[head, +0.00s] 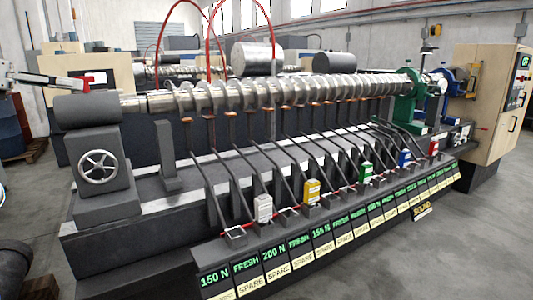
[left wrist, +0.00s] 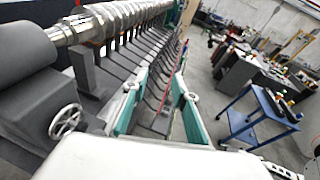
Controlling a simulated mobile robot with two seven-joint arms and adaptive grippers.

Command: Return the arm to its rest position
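My left arm (head: 38,80) comes in from the left edge of the head view, raised at the height of the screw shaft and left of the grey headstock. In the left wrist view my left gripper (left wrist: 160,78) shows two teal fingers, spread well apart with nothing between them. The gap looks down past the machine's front toward the floor. My right gripper shows in neither view.
A long machine with a metal screw shaft (head: 290,95) fills the middle. Its headstock (head: 95,150) has a handwheel (head: 98,166). Colored blocks, including a yellow one (head: 311,191), sit along the front levers. A blue cart (left wrist: 255,118) stands on open floor.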

